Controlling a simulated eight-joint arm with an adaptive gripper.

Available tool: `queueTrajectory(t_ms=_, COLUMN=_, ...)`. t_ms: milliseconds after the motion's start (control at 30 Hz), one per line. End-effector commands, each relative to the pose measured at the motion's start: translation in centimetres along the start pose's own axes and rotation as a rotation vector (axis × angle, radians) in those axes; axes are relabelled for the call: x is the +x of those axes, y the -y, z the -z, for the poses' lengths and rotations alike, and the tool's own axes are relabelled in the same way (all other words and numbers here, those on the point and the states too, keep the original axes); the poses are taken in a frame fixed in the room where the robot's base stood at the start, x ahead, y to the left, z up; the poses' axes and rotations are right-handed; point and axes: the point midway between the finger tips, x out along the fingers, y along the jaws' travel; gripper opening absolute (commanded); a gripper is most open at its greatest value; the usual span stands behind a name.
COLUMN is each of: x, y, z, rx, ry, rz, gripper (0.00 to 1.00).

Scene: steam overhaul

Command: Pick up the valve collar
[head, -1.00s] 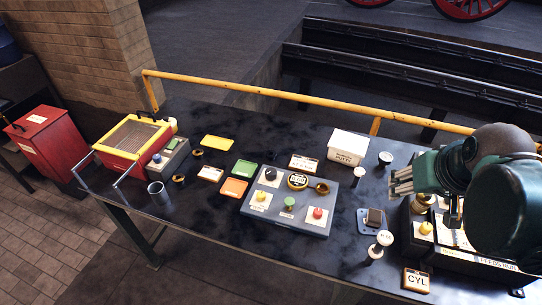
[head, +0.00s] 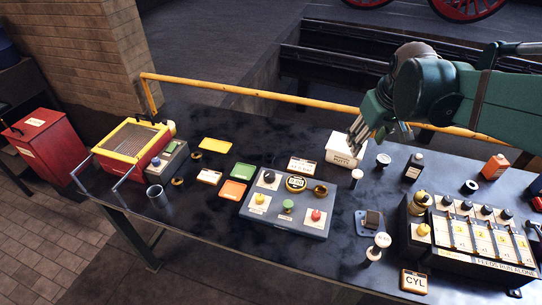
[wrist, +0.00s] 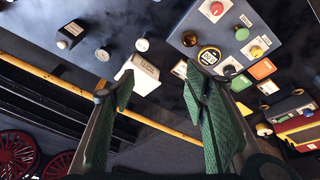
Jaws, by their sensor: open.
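No part is labelled valve collar, and I cannot tell for sure which ring it is. Small brass rings lie on the table: one near the metal cup (head: 177,182) and one behind it (head: 197,154). A dark ring with a pale centre (head: 470,187) lies at the right. My gripper (head: 357,136) is open and empty above the white box (head: 343,151). The wrist view shows its two green finger pads (wrist: 157,86) apart, with nothing between them.
A yellow rail (head: 260,92) runs along the table's back edge. A lever box (head: 470,255), a black bottle (head: 413,167) and an orange container (head: 495,166) stand at the right. A red and yellow caged unit (head: 130,145) stands at the left. Clear table lies left of the panel's front.

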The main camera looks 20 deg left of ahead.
Motion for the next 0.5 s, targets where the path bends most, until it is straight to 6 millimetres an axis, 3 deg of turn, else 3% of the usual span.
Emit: queueTrajectory(t_ms=500, x=5.8, y=3.4, z=8.8, rx=-0.194, ry=0.073, rz=0.058, gripper=0.46)
